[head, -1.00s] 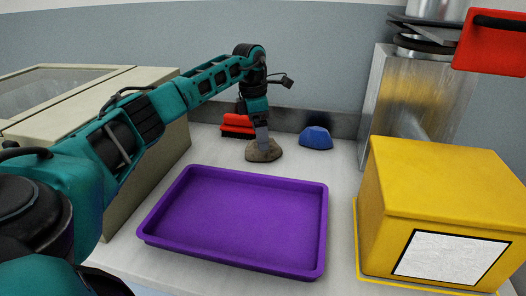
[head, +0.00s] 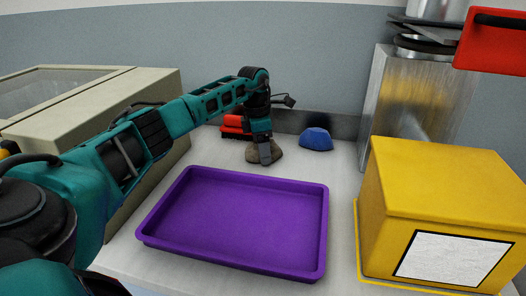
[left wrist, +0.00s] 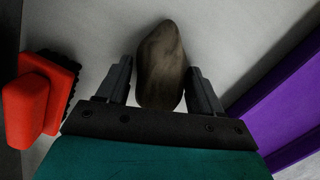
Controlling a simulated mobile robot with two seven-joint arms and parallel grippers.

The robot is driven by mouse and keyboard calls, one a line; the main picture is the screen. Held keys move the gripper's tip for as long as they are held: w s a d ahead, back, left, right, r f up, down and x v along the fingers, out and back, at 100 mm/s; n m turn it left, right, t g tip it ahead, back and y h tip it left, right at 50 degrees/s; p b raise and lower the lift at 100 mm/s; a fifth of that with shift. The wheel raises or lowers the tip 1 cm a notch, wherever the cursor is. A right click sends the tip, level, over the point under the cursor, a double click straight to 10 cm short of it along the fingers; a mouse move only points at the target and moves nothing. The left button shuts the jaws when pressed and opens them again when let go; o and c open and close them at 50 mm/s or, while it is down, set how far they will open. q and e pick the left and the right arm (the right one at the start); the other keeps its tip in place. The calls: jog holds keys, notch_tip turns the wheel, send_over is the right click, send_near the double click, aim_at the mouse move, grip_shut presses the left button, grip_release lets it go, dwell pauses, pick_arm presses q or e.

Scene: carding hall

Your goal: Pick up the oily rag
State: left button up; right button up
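The oily rag (head: 276,156) is a brown-grey lump on the pale bench top, behind the purple tray. It also shows in the left wrist view (left wrist: 161,65), lying between my fingers. My left gripper (head: 265,160) points down at the rag and partly hides it in the head view. In the left wrist view, my left gripper (left wrist: 160,85) is open, with one finger on each side of the rag. A narrow gap shows beside each finger. My right gripper is not in view.
The purple tray (head: 146,238) lies in front of the rag. A red brush with dark bristles (left wrist: 42,95) is close to its left, and a blue object (head: 316,139) to its right. A yellow box (head: 440,190) stands at right, a beige cabinet (head: 150,90) at left.

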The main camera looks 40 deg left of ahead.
pick_arm(q)
jog(key=c, duration=0.5)
jog(key=shift+r, duration=0.15)
